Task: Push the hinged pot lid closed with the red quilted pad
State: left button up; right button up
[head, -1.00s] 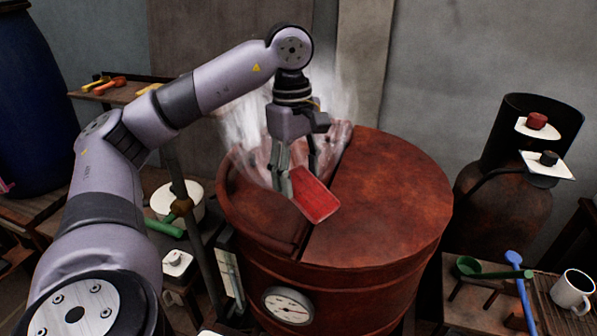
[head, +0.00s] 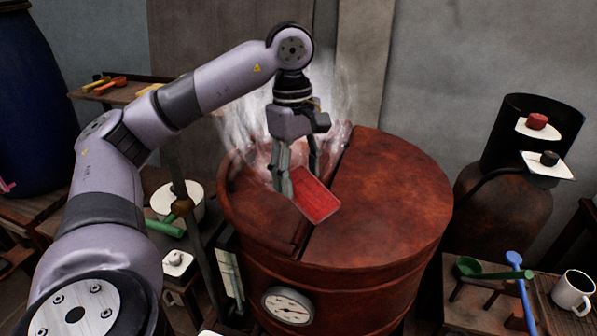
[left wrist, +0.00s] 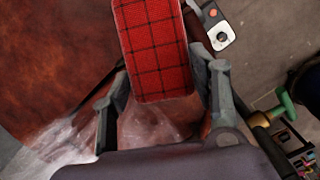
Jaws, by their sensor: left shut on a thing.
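The large rust-red pot (head: 340,270) stands in the middle of the head view, with steam rising behind my gripper. Its hinged lid (head: 268,215) is the left part of the top and looks nearly level with the fixed right part; a seam runs between them. My left gripper (head: 300,185) is above the lid, pointing down, shut on the red quilted pad (head: 320,202). In the left wrist view the pad (left wrist: 155,50) sticks out from between the fingers (left wrist: 163,95). The pad is low over the lid near the seam; I cannot tell if it touches. My right gripper is not in view.
A dial gauge (head: 288,306) sits on the pot's front. A gas cylinder (head: 503,205) stands at the right, behind a bench with a white mug (head: 573,291) and ladles (head: 500,274). A white pot (head: 178,199) is at the left. The pot's right top is clear.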

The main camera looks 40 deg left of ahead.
pick_arm(q)
jog(key=shift+s+r, duration=0.1)
jog(key=s+d+r+p, duration=0.2)
jog(key=s+r, duration=0.2)
jog(key=s, duration=0.1)
jog(key=shift+s+d+r, duration=0.15)
jog(key=shift+d+r, duration=0.15)
jog(key=shift+r, duration=0.1)
